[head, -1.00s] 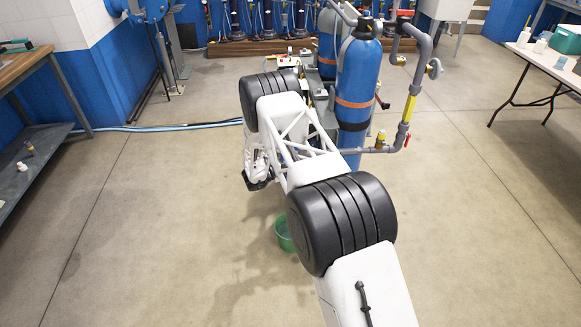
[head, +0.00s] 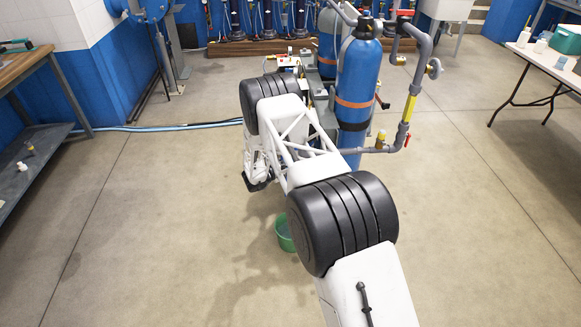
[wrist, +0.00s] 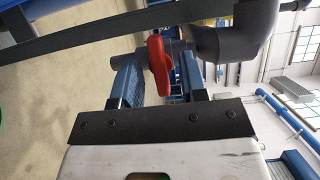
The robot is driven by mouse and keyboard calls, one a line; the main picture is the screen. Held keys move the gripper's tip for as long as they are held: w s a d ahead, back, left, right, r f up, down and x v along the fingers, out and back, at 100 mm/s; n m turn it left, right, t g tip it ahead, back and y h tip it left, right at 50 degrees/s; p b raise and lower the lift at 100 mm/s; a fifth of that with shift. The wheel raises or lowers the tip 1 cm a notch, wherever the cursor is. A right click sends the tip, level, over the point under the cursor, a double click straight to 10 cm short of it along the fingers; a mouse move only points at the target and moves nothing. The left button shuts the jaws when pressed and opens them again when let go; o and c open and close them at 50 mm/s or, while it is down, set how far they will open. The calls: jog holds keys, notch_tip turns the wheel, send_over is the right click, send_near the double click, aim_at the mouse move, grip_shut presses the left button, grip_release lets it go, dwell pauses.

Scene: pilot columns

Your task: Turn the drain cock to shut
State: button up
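The drain cock's red handle (wrist: 159,62) shows in the wrist view, on a dark grey pipe with a fitting (wrist: 128,62). My gripper (wrist: 158,72) has its two blue-grey fingers on either side of the handle. The fingers are apart, and narrow gaps show between them and the handle, so the gripper looks open around it. In the head view my own arm covers the gripper's fingertips and this cock.
A blue cylinder (head: 359,80) and grey pipework (head: 420,60) with other valves stand just right of my arm. A green bucket (head: 284,236) sits on the floor below the arm. A dark bar (wrist: 90,42) crosses close by in the wrist view. Open floor lies on both sides.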

jog(key=shift+a, duration=0.1)
jog(key=v, duration=0.7)
jog(key=shift+a, duration=0.3)
jog(key=shift+s, duration=0.15)
dwell(0.5)
